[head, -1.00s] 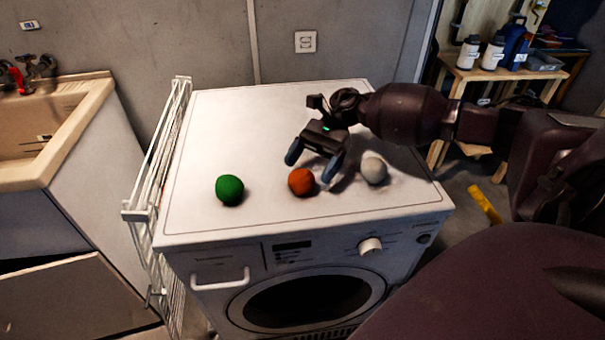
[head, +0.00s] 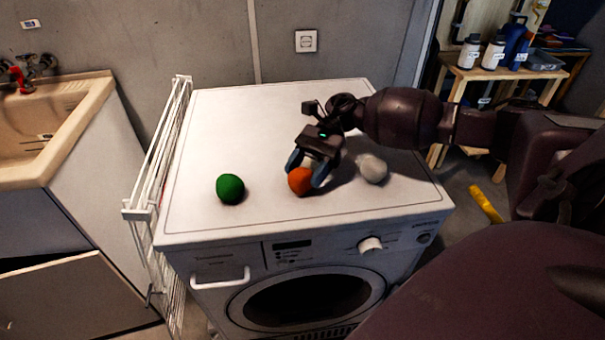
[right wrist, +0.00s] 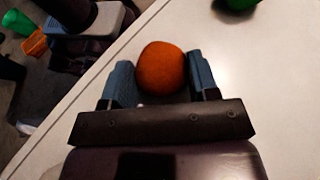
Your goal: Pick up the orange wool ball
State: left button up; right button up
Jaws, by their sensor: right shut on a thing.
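The orange wool ball (head: 300,182) rests on top of the white washing machine, near its front middle. My right gripper (head: 306,176) is around the ball from above and behind, shut on it. In the right wrist view the ball (right wrist: 161,68) sits between the two blue-grey fingertips (right wrist: 161,82); a thin gap seems to show at the right finger. The ball's upper back part is hidden by the fingers in the head view. My left gripper is not in view.
A green ball (head: 230,188) lies to the left and a whitish ball (head: 372,168) to the right on the washing machine top (head: 240,120). A white wire rack (head: 160,190) stands against the left side. The back of the top is clear.

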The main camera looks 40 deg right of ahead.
aim_at(305, 171)
notch_tip(305, 171, up, 9)
jog(key=shift+r+p, duration=0.1)
jog(key=shift+p, duration=0.6)
notch_tip(305, 171, up, 10)
jog(key=shift+f+p, duration=0.15)
jog(key=shift+p, duration=0.3)
jog(key=shift+r, duration=0.6)
